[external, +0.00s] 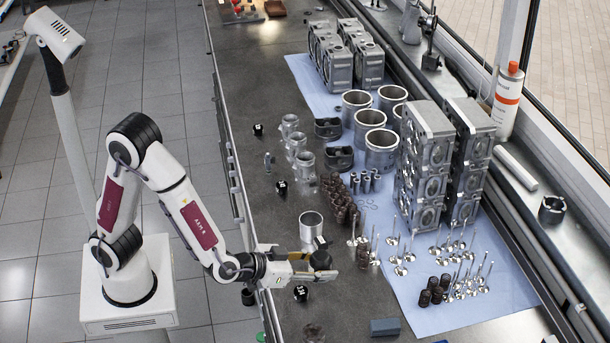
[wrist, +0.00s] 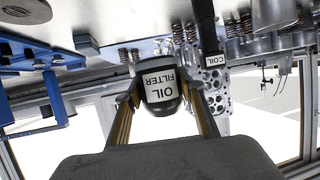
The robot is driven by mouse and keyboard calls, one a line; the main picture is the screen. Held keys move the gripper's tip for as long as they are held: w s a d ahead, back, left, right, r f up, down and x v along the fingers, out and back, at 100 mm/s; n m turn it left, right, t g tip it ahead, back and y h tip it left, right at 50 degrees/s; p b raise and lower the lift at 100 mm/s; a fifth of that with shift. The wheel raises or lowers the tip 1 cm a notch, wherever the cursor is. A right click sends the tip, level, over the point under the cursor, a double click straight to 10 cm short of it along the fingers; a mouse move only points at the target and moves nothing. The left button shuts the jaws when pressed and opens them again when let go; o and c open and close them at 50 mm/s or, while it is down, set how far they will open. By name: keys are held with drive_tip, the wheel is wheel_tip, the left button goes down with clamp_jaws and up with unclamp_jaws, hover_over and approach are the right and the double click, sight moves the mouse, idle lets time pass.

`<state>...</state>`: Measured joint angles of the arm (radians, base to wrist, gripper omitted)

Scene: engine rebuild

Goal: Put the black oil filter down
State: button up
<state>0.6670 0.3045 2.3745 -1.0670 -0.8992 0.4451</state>
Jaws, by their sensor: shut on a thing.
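The black oil filter (external: 320,260) is between the fingers of my gripper (external: 322,270), over the near part of the dark bench. In the wrist view the oil filter (wrist: 160,88) shows its white "OIL FILTER" label, upside down. My gripper (wrist: 160,98) is shut on it, with one finger on each side. I cannot tell whether the filter's base touches the bench or hangs just above it.
A silver cylinder liner (external: 311,226) stands just behind the filter. A small black labelled part (external: 301,293) lies close in front. Upright valves (external: 402,262) and dark springs (external: 338,198) are to the right and behind. Dark bench (external: 345,300) is clear in front right.

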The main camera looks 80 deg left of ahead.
drive_tip(key=w+n, duration=0.1)
drive_tip(key=w, duration=0.7)
drive_tip(key=m, duration=0.1)
hover_over(371, 297)
drive_tip(key=shift+r, duration=0.4)
drive_tip(key=shift+f, duration=3.15)
drive_tip(key=shift+f, duration=0.1)
drive_tip(key=shift+f, duration=1.75)
drive_tip(key=shift+f, duration=0.15)
